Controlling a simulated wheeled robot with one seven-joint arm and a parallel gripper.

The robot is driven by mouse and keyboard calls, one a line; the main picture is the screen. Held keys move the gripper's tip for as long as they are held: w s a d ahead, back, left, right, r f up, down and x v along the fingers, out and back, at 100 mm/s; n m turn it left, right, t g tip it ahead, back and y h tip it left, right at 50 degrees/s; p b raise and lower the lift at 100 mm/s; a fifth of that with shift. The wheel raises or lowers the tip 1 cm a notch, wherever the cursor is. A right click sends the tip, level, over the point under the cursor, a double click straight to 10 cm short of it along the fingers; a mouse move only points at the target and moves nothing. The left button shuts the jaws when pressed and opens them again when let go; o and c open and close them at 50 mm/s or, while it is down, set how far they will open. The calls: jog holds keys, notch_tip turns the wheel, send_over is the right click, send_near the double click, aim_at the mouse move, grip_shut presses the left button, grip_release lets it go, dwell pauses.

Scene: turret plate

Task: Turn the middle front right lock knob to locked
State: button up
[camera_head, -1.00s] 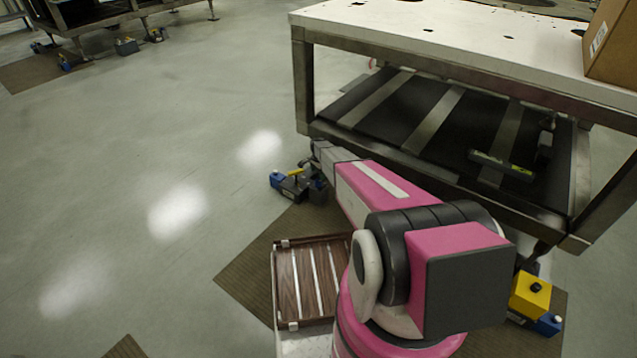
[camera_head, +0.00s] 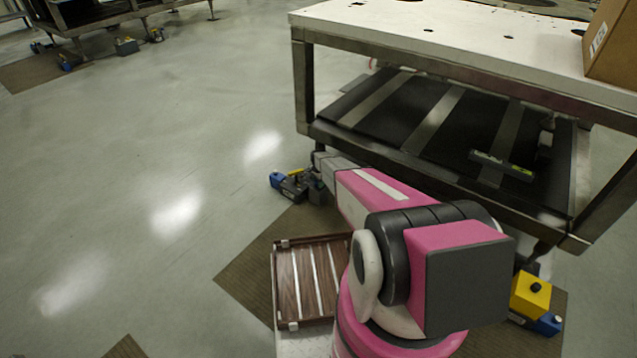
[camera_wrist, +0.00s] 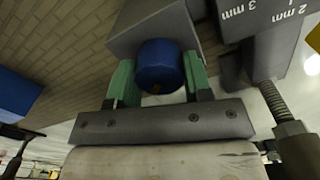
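A round blue knob (camera_wrist: 160,62) sits on the side of a grey block (camera_wrist: 150,22) in the wrist view, with a small orange-brown mark at its lower edge. My gripper (camera_wrist: 160,80) has one green finger on each side of this knob, and both fingers appear to touch it. In the head view a lock unit with a blue part (camera_head: 277,180) stands on the floor by the table's near left leg. My pink arm reaches toward that unit, and my gripper is hidden there. I cannot read whether the knob stands at locked.
A white-topped table (camera_head: 430,35) with a dark lower shelf stands over the units. A yellow and blue unit (camera_head: 530,296) is at the right leg. A threaded rod (camera_wrist: 285,112) and a marked grey part (camera_wrist: 268,25) are right of the knob. Open floor lies left.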

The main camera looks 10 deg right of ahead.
jog(key=shift+n, duration=0.4)
jog(key=n, duration=0.3)
jog(key=shift+n, duration=0.4)
jog(key=n, duration=0.9)
jog(key=shift+a, duration=0.1)
jog(key=n, duration=0.4)
jog(key=shift+n, duration=0.3)
jog(key=o, duration=0.9)
jog(key=shift+o, duration=0.2)
jog(key=shift+r, duration=0.15)
